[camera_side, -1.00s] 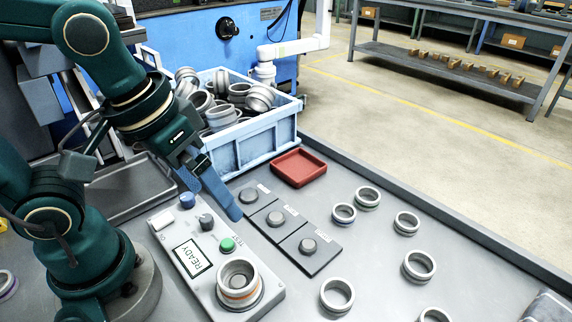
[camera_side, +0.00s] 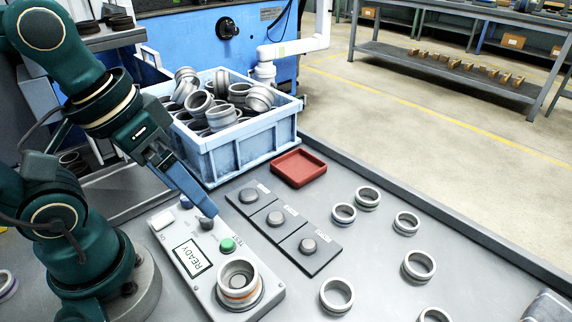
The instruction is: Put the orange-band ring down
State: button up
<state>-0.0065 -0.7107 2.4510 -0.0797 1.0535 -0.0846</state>
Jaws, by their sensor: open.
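The orange-band ring (camera_side: 238,282) sits upright in the round seat at the near end of the grey tester box (camera_side: 194,236), which has a READY display and a green button. My gripper (camera_side: 205,208) is above the far part of this box, near its dark knob. Its blue fingers point down to the right, away from the orange-band ring, and nothing shows between them. One finger largely hides the other.
A blue crate (camera_side: 243,151) full of rings stands behind. A red tray (camera_side: 299,168) and a dark strip with several round posts (camera_side: 311,262) lie right of the box. Several loose rings (camera_side: 419,265) are spread at right. Bare table lies between them.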

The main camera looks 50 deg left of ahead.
aim_at(233, 259)
jog(key=w+f+n+g+h, duration=0.1)
jog(key=f+n+g+h, duration=0.2)
jog(key=n+h, duration=0.1)
jog(key=w+f+n+g+h, duration=0.1)
jog(key=f+n+g+h, duration=0.2)
jog(key=n+h, duration=0.1)
jog(key=w+d+f+n+g+h, duration=0.1)
jog(key=w+f+n+g+h, duration=0.1)
jog(key=f+n+h, duration=0.1)
jog(key=shift+n+g+h, duration=0.4)
jog(key=shift+n, duration=0.3)
jog(key=shift+x, duration=3.2)
jog(key=shift+r, duration=0.1)
grip_shut()
jog(key=shift+r, duration=0.15)
